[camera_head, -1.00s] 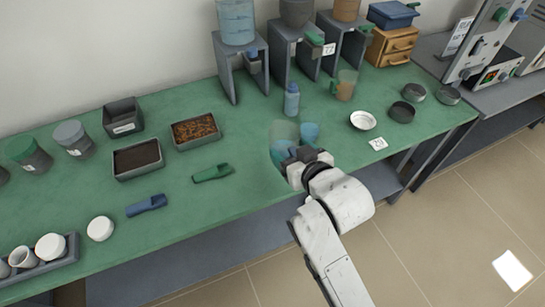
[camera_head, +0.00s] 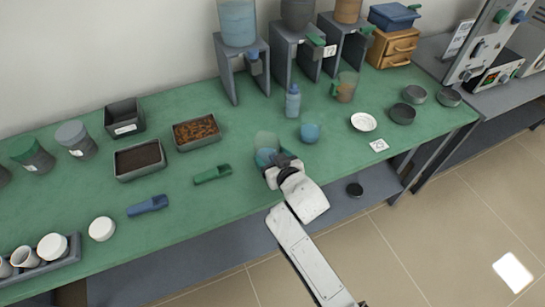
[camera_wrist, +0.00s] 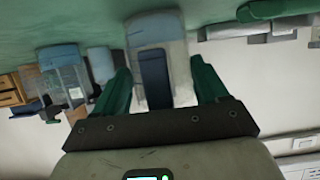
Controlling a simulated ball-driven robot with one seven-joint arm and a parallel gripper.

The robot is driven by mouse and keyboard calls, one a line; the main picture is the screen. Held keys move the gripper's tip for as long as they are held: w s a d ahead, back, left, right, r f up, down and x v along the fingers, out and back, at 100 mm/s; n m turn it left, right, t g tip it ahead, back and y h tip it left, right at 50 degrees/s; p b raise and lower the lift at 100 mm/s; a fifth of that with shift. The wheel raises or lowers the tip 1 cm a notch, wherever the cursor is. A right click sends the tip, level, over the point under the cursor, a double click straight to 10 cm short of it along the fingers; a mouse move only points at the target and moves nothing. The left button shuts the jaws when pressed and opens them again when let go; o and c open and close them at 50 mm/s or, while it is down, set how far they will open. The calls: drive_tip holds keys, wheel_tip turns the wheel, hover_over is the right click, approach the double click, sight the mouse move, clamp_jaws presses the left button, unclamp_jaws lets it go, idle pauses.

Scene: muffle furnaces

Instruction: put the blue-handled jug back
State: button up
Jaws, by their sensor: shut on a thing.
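The blue-handled jug (camera_head: 267,141) is clear-walled and looks about upright at the front middle of the green table. My gripper (camera_head: 278,163) is at its near side, shut on its handle. In the wrist view, which is upside down, the dark blue handle (camera_wrist: 155,80) sits between my two green fingers (camera_wrist: 158,88). The clear jug wall (camera_wrist: 181,65) shows behind it. I cannot tell whether the jug's base touches the table.
A blue cup (camera_head: 310,133) stands right of the jug, and a blue bottle (camera_head: 293,101) behind it. A green scoop (camera_head: 212,174) lies to the left. A green-handled jug (camera_head: 346,87) stands near the grey dispenser stands (camera_head: 291,63). A white dish (camera_head: 363,122) is at right.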

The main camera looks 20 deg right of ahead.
drive_tip(key=shift+f, duration=0.1)
drive_tip(key=o, duration=1.8)
drive_tip(key=shift+r, duration=0.3)
drive_tip(key=v, duration=1.2)
drive_tip(key=shift+s+f, duration=0.1)
drive_tip(key=shift+f, duration=0.1)
